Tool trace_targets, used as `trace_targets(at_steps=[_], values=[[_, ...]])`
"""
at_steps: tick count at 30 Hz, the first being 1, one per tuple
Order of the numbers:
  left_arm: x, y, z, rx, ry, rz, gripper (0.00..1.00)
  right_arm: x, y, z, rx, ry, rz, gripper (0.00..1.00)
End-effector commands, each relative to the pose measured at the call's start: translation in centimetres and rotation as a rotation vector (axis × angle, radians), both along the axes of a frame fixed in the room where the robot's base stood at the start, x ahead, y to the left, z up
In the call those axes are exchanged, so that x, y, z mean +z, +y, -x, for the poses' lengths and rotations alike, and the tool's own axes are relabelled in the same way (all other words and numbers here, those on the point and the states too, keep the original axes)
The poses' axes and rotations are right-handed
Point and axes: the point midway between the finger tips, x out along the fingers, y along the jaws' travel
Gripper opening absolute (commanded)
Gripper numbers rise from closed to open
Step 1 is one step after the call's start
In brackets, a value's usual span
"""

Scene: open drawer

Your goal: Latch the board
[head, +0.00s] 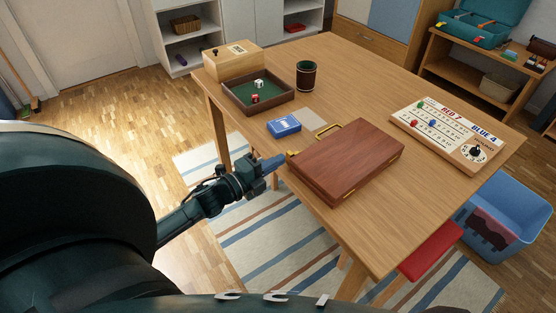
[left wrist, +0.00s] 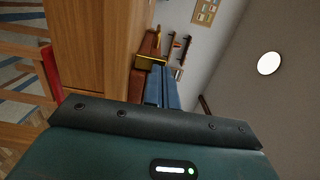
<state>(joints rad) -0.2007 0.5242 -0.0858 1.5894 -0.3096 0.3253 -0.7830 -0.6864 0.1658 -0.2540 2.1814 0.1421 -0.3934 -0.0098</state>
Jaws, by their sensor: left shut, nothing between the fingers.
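The board is a closed reddish-brown wooden case (head: 350,160) lying flat on the table. A brass handle (head: 327,130) stands out from its upper-left side. A small brass latch (head: 292,154) shows at its left corner. My left gripper (head: 278,161) is shut and empty, its blue fingertips right beside that latch; I cannot tell whether they touch. In the left wrist view the shut blue fingers (left wrist: 162,88) point toward the case (left wrist: 148,48) and a brass fitting (left wrist: 150,62). Whether the latch is fastened is too small to tell. My right gripper is not in view.
On the table (head: 380,85) are a blue card box (head: 284,125), a green-lined dice tray (head: 238,108), a wooden box (head: 232,62), a dark cup (head: 306,75) and a scoreboard (head: 448,135). A red stool (head: 431,251) and blue bin (head: 505,215) stand at the right.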

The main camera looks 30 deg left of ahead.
Motion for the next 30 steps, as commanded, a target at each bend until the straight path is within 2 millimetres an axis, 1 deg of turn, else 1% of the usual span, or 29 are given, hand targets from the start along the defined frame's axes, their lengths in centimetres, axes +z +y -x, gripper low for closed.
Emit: trace_targets(at_steps=[1, 4, 16, 21, 23, 30], values=[[0.0, -0.1, -0.4, 0.001, 0.0, 0.0, 0.0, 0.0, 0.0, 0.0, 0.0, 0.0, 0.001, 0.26], [0.0, -0.2, -0.8, 0.001, 0.001, 0.0, 0.0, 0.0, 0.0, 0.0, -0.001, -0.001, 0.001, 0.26], [0.0, -0.4, -1.1, 0.001, 0.0, 0.0, 0.0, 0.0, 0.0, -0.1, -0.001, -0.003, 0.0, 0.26], [0.0, -0.9, -2.8, 0.001, -0.003, 0.001, 0.0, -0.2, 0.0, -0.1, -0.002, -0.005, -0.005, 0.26], [0.0, -1.0, -3.1, 0.0, -0.001, 0.0, 0.0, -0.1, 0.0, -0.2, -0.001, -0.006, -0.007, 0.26], [0.0, -1.0, -3.0, 0.0, 0.001, 0.0, 0.0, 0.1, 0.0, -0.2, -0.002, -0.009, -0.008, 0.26]])
